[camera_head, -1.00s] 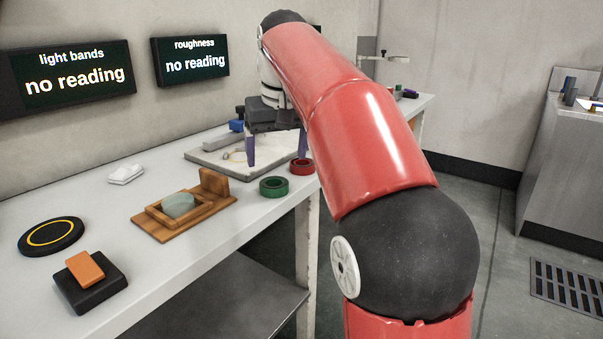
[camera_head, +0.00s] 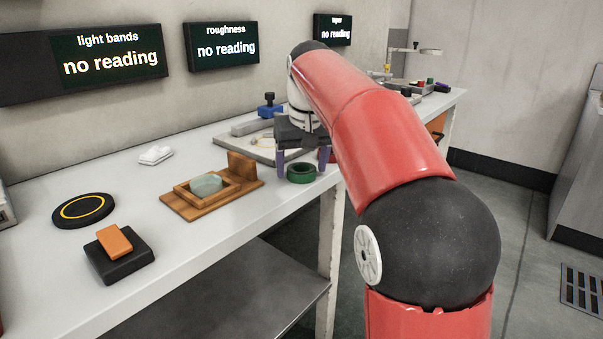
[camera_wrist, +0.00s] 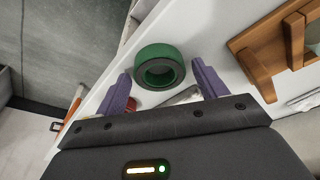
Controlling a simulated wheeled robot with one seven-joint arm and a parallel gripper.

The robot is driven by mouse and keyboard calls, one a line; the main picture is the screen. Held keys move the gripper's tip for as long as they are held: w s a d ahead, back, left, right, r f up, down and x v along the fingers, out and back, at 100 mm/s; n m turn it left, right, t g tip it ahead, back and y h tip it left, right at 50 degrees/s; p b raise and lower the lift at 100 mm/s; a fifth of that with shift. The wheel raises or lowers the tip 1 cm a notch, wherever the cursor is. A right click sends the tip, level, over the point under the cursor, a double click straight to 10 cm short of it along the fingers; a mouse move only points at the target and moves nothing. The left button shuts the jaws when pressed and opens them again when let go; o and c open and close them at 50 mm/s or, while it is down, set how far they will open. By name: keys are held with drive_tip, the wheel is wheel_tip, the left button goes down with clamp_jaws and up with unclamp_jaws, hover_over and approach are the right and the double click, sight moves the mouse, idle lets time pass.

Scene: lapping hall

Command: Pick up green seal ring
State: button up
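The green seal ring (camera_head: 301,173) lies flat on the white bench near its front edge. In the wrist view the ring (camera_wrist: 159,66) is just beyond and between the two purple fingers. My gripper (camera_head: 297,164) is open and empty, with its fingers spread over the bench close to the ring. It also shows in the wrist view (camera_wrist: 160,84). The fingers do not appear to hold anything.
A wooden fixture (camera_head: 178,207) holding a pale disc stands left of the ring; its wood (camera_wrist: 258,68) is near one finger. A red ring (camera_head: 325,155) is partly hidden behind my gripper. A grey plate (camera_head: 238,143) lies behind. The bench's front edge is close.

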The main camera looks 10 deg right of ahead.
drive_tip(key=c, duration=0.8)
drive_tip(key=shift+r, duration=0.1)
